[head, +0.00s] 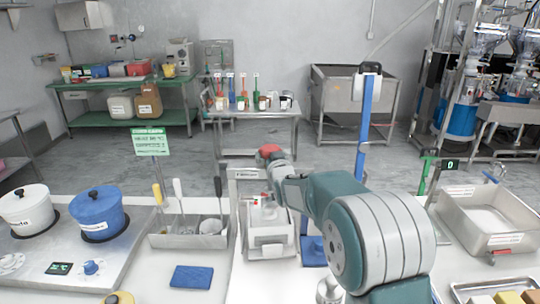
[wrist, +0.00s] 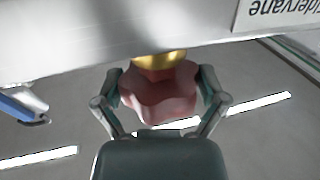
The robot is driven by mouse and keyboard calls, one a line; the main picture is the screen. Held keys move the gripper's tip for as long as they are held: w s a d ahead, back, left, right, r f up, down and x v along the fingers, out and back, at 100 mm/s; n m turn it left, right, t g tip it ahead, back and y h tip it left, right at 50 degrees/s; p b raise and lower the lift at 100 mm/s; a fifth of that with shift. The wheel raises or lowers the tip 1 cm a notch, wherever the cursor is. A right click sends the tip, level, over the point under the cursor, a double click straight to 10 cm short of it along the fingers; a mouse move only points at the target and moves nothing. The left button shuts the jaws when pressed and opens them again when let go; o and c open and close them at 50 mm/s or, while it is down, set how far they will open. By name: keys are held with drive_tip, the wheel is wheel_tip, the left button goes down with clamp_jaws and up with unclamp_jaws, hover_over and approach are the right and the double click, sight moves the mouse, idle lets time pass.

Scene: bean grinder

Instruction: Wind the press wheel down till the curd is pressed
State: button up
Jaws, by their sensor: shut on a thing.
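The press wheel is a red lobed knob (wrist: 158,98), seen close in the wrist view with a brass part (wrist: 160,61) beyond it. My gripper (wrist: 161,84) has one finger on each side of the wheel and is shut on it. In the head view, the red wheel (head: 268,150) shows at the end of my arm, above the metal press frame (head: 246,172). The press's metal box (head: 268,250) stands below on the counter. My arm hides part of the press, and I cannot make out the curd.
A tool bin (head: 190,240) and a blue cloth (head: 192,277) lie left of the press. A hob with a white pot (head: 26,210) and a blue pot (head: 97,215) is farther left. A blue post (head: 364,125) rises behind my arm. A steel basin (head: 490,222) is at the right.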

drive_tip(key=m+h, duration=0.2)
drive_tip(key=h, duration=0.1)
drive_tip(key=m+h, duration=0.2)
drive_tip(key=h, duration=0.2)
drive_tip(key=m+h, duration=0.3)
drive_tip(key=shift+a+g+h, duration=0.25)
drive_tip(key=shift+g+h, duration=0.05)
drive_tip(key=shift+h, duration=0.1)
drive_tip(key=m+g+h, duration=0.3)
drive_tip(key=m+h, duration=0.1)
drive_tip(key=h, duration=0.1)
drive_tip(key=shift+m+g+h, duration=1.2)
drive_tip(key=shift+g+h, duration=0.3)
drive_tip(key=shift+r, duration=0.15)
drive_tip(key=shift+m, duration=0.3)
drive_tip(key=o, duration=0.8)
drive_tip(key=shift+a, duration=0.1)
drive_tip(key=shift+g+h, duration=0.3)
drive_tip(key=shift+g, duration=0.1)
